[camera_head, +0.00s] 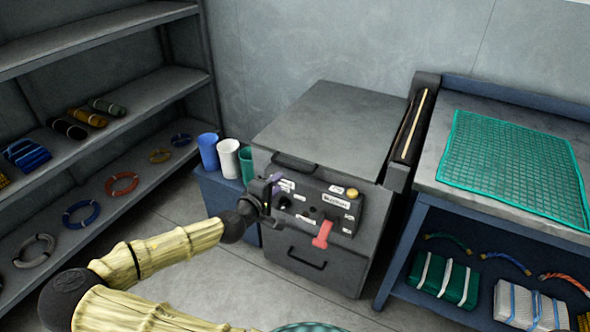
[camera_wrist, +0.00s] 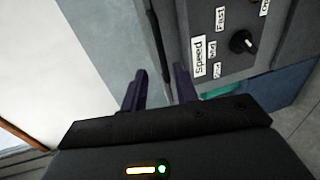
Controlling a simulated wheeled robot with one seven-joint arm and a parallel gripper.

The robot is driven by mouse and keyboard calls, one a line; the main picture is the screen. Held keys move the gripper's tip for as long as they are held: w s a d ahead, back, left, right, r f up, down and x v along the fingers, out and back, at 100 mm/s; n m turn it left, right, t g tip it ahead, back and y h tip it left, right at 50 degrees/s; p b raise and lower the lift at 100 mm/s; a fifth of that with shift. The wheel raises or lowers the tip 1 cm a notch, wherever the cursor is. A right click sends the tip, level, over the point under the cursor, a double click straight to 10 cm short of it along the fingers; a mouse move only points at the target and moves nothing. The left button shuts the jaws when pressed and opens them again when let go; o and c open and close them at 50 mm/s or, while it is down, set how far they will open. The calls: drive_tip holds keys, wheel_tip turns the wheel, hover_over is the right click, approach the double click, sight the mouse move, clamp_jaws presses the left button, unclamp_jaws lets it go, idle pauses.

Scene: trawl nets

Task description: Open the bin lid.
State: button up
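The bin is a grey cabinet (camera_head: 335,245) against the wall. Its flat grey lid (camera_head: 335,120) lies closed on top. A black bar handle (camera_head: 295,163) runs along the lid's front edge. My gripper (camera_head: 277,183) is in front of the cabinet, just below the handle's left end. In the wrist view, the two dark purple fingers of my gripper (camera_wrist: 163,88) are apart with nothing held. A dark bar or edge (camera_wrist: 156,40), probably the handle, lies ahead, roughly in line with the gap. The grey lid surface (camera_wrist: 105,40) shows left of it. I cannot tell whether a finger touches it.
Below the lid is a control panel (camera_head: 310,203) with labels, knobs, a yellow button and a red lever (camera_head: 322,235). A lower handle (camera_head: 307,258) sits beneath. Cups (camera_head: 228,158) stand left; a bench (camera_head: 450,105) with green netting (camera_head: 515,165) stands right. Shelves (camera_head: 100,160) line the left.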

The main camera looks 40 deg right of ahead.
sight(295, 168)
drive_tip(key=b+x, duration=0.1)
drive_tip(key=x, duration=1.1)
drive_tip(key=shift+d, duration=0.1)
clamp_jaws()
